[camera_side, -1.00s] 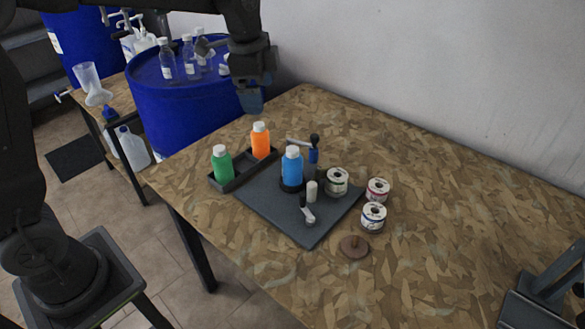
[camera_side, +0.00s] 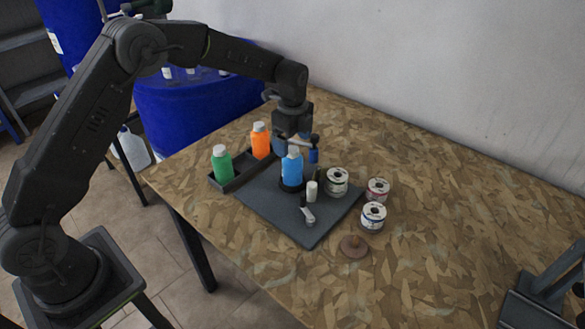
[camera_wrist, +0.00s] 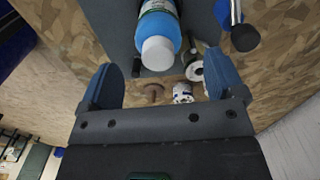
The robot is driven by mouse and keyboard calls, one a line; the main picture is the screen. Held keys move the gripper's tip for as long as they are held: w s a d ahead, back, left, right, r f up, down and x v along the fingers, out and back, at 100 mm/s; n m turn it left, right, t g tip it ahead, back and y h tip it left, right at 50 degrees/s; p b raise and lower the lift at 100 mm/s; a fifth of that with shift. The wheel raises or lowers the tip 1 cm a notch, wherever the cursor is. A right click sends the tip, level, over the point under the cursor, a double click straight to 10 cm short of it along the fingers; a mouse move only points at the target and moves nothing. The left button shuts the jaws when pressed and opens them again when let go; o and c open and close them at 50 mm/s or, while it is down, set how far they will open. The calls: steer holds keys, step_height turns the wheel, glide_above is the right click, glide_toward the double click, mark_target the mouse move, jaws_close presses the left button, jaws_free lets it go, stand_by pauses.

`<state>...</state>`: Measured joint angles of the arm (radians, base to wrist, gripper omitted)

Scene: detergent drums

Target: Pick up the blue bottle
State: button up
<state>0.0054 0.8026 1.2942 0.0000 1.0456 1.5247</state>
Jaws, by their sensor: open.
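The blue bottle (camera_side: 292,170) with a white cap stands upright in a dark round holder on the dark grey mat (camera_side: 262,207). In the wrist view the blue bottle (camera_wrist: 157,30) lies just beyond the fingertips, between their lines, its white cap toward me. My gripper (camera_side: 293,143) is above and just behind the bottle in the side view, partly hidden by it. In the wrist view my gripper (camera_wrist: 163,85) shows two blue fingers spread apart with nothing between them.
A green bottle (camera_side: 222,164) and an orange bottle (camera_side: 261,142) stand in a dark tray (camera_side: 243,172) to the left. Several spools, one here (camera_side: 373,216), sit right of the mat.

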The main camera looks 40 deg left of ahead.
mark_target(293, 149)
steer(key=shift+s+f, duration=0.1)
steer(key=shift+f, duration=3)
steer(key=c, duration=1.1)
steer(key=shift+c, duration=0.2)
steer(key=shift+r, duration=0.2)
